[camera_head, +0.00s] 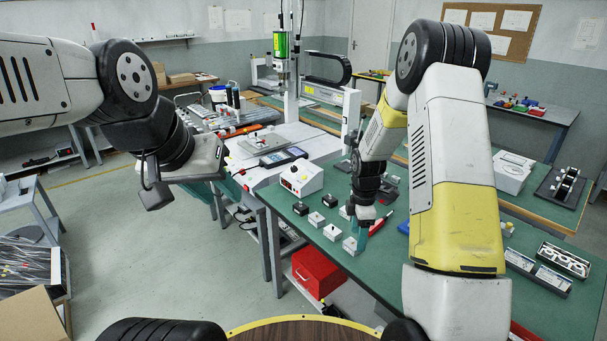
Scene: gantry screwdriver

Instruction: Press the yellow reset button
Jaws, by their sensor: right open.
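Several small push-button boxes stand on the green table at its left part. A white button box (350,246) is the one nearest the front, and more white boxes (332,232) and a black one (300,208) stand behind it. The button caps are too small for me to tell which is yellow. My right gripper (358,240) points down with its fingers at the nearest white box; I cannot tell whether they touch it. It is open and hides part of that area. My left gripper (152,187) hangs over the floor at the left, away from the buttons; its opening is unclear.
A white control box (301,179) with a red display stands behind the buttons, near the gantry machine (290,140). A red screwdriver-like tool (380,222) lies right of my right gripper. Trays of parts (538,271) lie at the right. A red toolbox (317,272) sits below the table.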

